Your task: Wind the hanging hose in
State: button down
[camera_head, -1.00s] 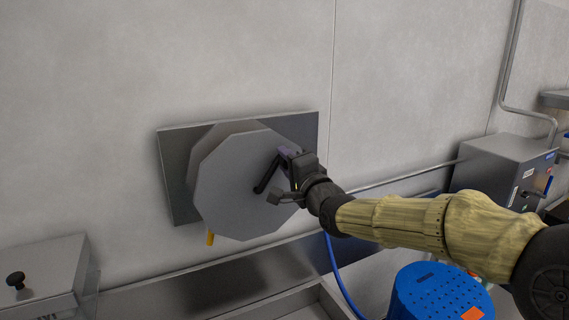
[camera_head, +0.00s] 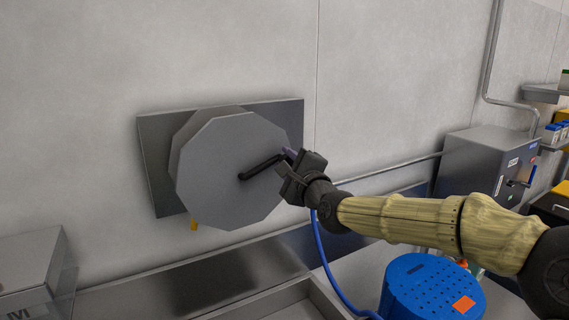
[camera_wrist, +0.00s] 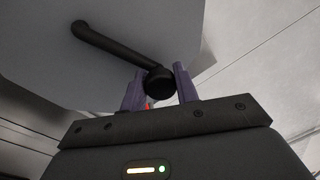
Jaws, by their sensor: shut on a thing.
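The hose reel is a grey many-sided disc (camera_head: 225,190) on a dark metal wall plate (camera_head: 155,155). Its black crank arm (camera_head: 260,168) points right and slightly up from the hub. My gripper (camera_head: 290,157) is at the crank's outer end, right of the hub. In the wrist view the black crank grip (camera_wrist: 160,86) sits between my two purple fingers, which are shut on it. A blue hose (camera_head: 327,265) hangs below my gripper and curves down to the right. Its upper end is hidden behind my gripper and arm.
A blue perforated tub (camera_head: 432,290) stands below my forearm. A metal trough (camera_head: 215,280) runs under the reel, with a steel box (camera_head: 30,270) at left. A grey cabinet (camera_head: 485,165) is on the right. A small yellow piece (camera_head: 194,224) sticks out under the reel.

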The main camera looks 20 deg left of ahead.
jog(key=shift+f, duration=0.1)
jog(key=c, duration=1.1)
grip_release()
jog(key=shift+o, duration=0.2)
jog(key=b+v, duration=0.2)
jog(key=v, duration=1.5)
jog(key=shift+d+b, duration=0.2)
jog(key=shift+b, duration=0.15)
jog(key=shift+f, duration=0.1)
